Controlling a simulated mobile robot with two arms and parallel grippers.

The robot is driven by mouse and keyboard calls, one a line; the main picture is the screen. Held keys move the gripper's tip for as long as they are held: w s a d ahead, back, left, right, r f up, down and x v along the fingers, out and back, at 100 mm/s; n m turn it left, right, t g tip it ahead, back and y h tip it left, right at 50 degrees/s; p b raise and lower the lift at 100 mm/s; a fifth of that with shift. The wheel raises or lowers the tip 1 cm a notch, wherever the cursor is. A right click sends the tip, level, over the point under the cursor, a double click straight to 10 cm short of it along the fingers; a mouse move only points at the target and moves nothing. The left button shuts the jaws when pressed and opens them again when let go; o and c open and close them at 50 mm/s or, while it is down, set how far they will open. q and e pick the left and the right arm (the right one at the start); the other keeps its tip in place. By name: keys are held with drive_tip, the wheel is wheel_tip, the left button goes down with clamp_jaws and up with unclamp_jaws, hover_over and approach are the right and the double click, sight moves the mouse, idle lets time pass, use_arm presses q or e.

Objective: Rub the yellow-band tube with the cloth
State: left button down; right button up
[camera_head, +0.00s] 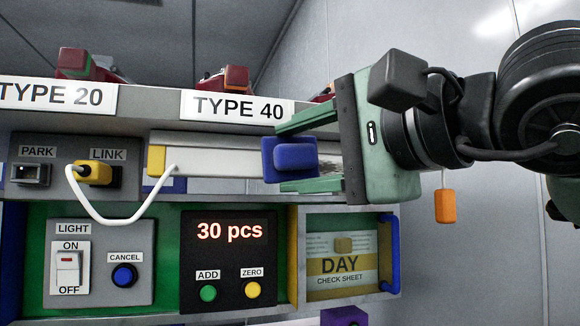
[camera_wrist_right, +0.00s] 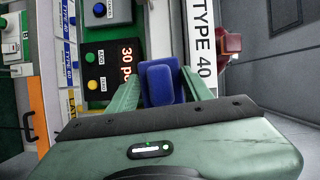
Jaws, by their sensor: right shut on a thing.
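The yellow-band tube (camera_head: 215,162) is a pale grey-white bar lying level in the recess under the TYPE 40 label, with a yellow band (camera_head: 157,160) at its left end. The wrist view shows the cloth (camera_wrist_right: 163,84) between the fingers (camera_wrist_right: 162,88). The left gripper is not in view.
A yellow plug (camera_head: 93,172) with a white cable sits at the LINK socket. Below are a light switch (camera_head: 69,274), a counter (camera_head: 229,232) reading 30 pcs and a DAY check sheet (camera_head: 340,265). Red lamps (camera_head: 75,64) stand on top. An orange tag (camera_head: 445,206) hangs at right.

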drive_tip(key=shift+s+d, duration=0.1)
drive_tip(key=shift+s, duration=0.45)
drive_tip(key=shift+s+d+b, duration=0.25)
drive_tip(key=shift+s, duration=0.5)
drive_tip(key=shift+s+d+b, duration=0.25)
drive_tip(key=shift+s, duration=0.5)
drive_tip(key=shift+w, duration=0.1)
drive_tip(key=w+a+p, duration=0.1)
drive_tip(key=w, duration=0.1)
drive_tip(key=w+p, duration=0.1)
drive_tip(key=w, duration=0.2)
drive_tip(key=w+a+p, duration=0.1)
drive_tip(key=w, duration=0.2)
drive_tip(key=shift+a, duration=0.3)
drive_tip(key=shift+d, duration=0.1)
